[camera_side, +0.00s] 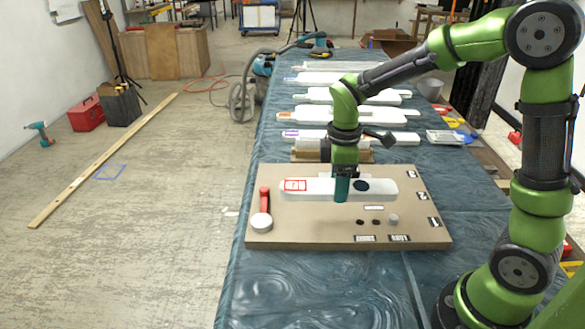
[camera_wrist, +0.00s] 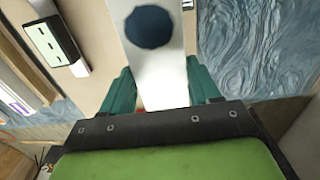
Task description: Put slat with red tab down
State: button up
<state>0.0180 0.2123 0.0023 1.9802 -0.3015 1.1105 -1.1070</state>
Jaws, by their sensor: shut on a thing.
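The white slat with the red-outlined tab (camera_side: 320,188) is over the tan board in the side view. Its red tab (camera_side: 294,185) is at the left end and a dark blue disc (camera_side: 361,186) is right of the middle. My gripper (camera_side: 341,193) points down and is shut across the slat's middle. In the wrist view the slat (camera_wrist: 158,75) runs between my two teal fingertips (camera_wrist: 160,92), with the disc (camera_wrist: 149,27) beyond them. The slat looks level. I cannot tell whether it touches the board. The tab end is mostly hidden in the wrist view.
The tan board (camera_side: 300,237) carries a red lever (camera_side: 265,198) with a white round end, small dark holes and several labels. Behind it, more white slats lie across the blue-covered table, one with a purple tab (camera_side: 290,134) and one with an orange tab (camera_side: 285,115).

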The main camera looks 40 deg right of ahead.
jog(key=shift+s+a+r+n, duration=0.15)
jog(key=shift+s+a+r, duration=0.25)
jog(key=shift+r, duration=0.15)
jog(key=shift+s+a+r+n, duration=0.15)
jog(key=shift+s+a+r, duration=0.1)
jog(key=shift+a+r, duration=0.2)
jog(key=s+f+m, duration=0.3)
jog(key=s+m, duration=0.6)
jog(key=m, duration=2.8)
send_over(331, 222)
jog(key=f, duration=0.4)
jog(key=shift+s, duration=0.4)
jog(key=shift+w+f, duration=0.2)
jog(key=shift+f, duration=0.75)
jog(key=shift+w+f, duration=0.2)
jog(key=shift+f, duration=0.7)
